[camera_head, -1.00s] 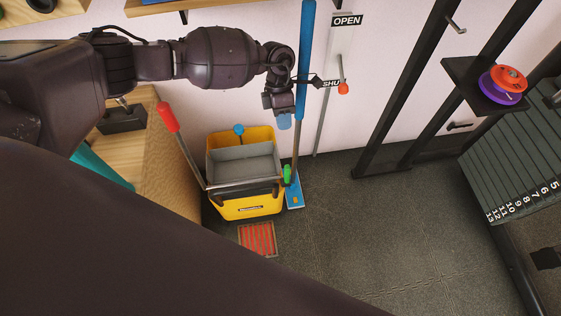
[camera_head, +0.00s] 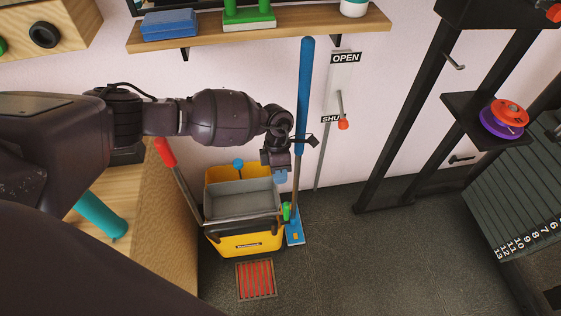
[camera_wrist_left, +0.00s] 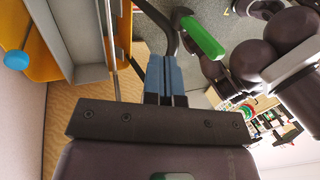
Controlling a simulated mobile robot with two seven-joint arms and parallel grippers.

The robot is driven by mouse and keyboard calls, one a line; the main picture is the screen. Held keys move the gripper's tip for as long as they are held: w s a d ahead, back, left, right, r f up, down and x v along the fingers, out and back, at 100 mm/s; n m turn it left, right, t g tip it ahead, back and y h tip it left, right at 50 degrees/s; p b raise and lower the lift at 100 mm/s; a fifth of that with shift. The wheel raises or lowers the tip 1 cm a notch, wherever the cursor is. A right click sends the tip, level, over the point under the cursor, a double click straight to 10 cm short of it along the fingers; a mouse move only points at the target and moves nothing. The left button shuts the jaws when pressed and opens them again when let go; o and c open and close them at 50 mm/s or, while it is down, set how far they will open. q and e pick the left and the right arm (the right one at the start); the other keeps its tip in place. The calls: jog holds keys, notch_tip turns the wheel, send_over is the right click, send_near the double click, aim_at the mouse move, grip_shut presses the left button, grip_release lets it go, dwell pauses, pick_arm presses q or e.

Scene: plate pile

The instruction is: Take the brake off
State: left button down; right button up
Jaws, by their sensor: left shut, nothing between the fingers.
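The yellow mop bucket (camera_head: 245,243) with a grey basin (camera_head: 240,203) stands on the floor by the wall. A green-gripped lever (camera_head: 286,211) is at its right side. It shows large in the left wrist view (camera_wrist_left: 202,36), with a dark curved stem. A red-gripped lever (camera_head: 165,151) rises at the bucket's left and a blue knob (camera_head: 238,163) is at its back. My left gripper (camera_head: 281,177) is above the green lever, apart from it. Its blue fingers (camera_wrist_left: 165,80) are shut and empty. My right gripper is not seen.
A blue-handled pole (camera_head: 303,95) stands just right of my left gripper. A wooden cabinet (camera_head: 172,215) flanks the bucket on the left. A red floor grate (camera_head: 256,280) lies in front. A wall lever (camera_head: 341,110) has OPEN and SHUT signs.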

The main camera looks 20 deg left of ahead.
aim_at(286, 212)
pick_arm(q)
jog(key=s+d+f, duration=0.1)
jog(key=s+d, duration=0.1)
jog(key=s+f, duration=0.1)
jog(key=s, duration=0.1)
jog(key=shift+s+d+f, duration=0.1)
jog(key=shift+d+f, duration=0.2)
jog(key=shift+d, duration=0.1)
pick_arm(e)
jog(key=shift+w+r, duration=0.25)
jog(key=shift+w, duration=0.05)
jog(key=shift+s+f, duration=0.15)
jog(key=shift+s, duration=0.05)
